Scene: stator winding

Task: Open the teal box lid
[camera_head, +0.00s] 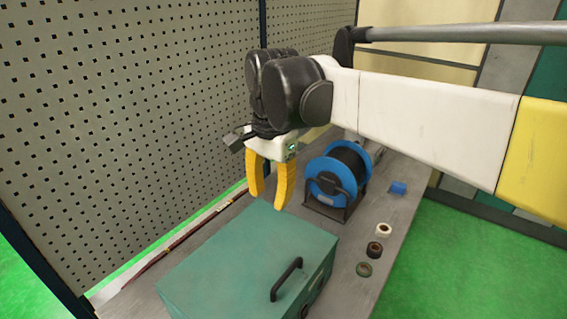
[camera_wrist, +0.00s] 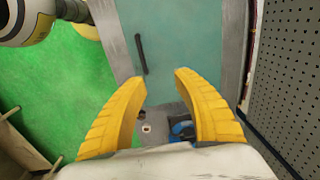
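The teal box (camera_head: 235,262) sits on the grey bench with its lid closed. A black bar handle (camera_head: 286,279) is on the lid near its right edge. My gripper (camera_head: 267,200) has yellow fingers, is open and empty, and hangs above the far edge of the box. In the wrist view the box (camera_wrist: 193,40) lies beyond the fingertips, with the handle (camera_wrist: 141,54) to the upper left of the open gripper (camera_wrist: 160,85). No contact between fingers and box shows.
A blue cable reel (camera_head: 337,175) stands on the bench (camera_head: 345,262) behind the box. Several small tape rolls (camera_head: 374,249) and a small blue object (camera_head: 398,187) lie to the right. A perforated panel (camera_head: 130,110) rises at the left. Green floor lies to the right.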

